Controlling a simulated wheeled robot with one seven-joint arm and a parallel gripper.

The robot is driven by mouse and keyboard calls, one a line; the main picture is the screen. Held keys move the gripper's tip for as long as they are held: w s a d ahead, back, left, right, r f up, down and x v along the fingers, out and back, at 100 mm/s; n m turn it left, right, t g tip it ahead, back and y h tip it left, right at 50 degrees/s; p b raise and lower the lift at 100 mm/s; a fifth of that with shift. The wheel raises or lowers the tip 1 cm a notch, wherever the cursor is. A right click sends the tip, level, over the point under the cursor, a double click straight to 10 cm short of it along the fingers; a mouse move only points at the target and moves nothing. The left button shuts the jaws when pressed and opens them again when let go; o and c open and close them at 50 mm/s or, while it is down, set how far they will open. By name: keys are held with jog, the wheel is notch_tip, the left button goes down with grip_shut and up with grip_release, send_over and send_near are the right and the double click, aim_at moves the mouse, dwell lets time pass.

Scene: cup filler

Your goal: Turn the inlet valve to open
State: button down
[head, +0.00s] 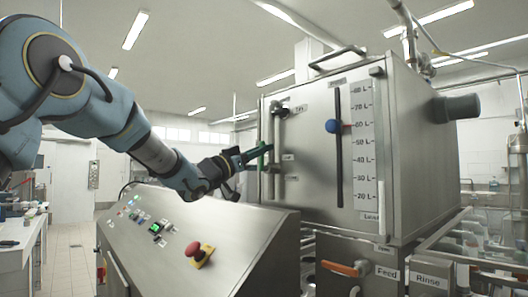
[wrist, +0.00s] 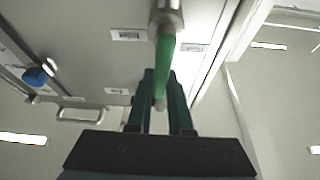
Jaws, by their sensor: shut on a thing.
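A green valve lever (wrist: 165,55) sits on a metal hub (wrist: 166,16) on the machine's steel front. Its label is too small to read, so I cannot confirm that it is the inlet valve. My gripper (wrist: 161,88) is shut on this lever, with a dark finger on each side and the lever's pale tip between them. In the head view my gripper (head: 245,157) reaches in from the left to the green lever (head: 264,150), at the left edge of the tank front beside a vertical pipe. The fingers partly hide the lever there.
A level scale (head: 362,140) with a blue knob (head: 331,126) is on the tank front. A sloped control panel (head: 180,235) with a red stop button (head: 199,251) stands below my arm. An orange handle (head: 345,268) is lower right, near the Feed label.

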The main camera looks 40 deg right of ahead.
jog(key=shift+w+f+n+t, duration=0.1)
jog(key=shift+w+n+t, duration=0.15)
jog(key=shift+n+t, duration=0.25)
jog(key=c, duration=0.8)
grip_release()
jog(key=shift+b+v, duration=2.25)
jog(key=shift+v, duration=3.15)
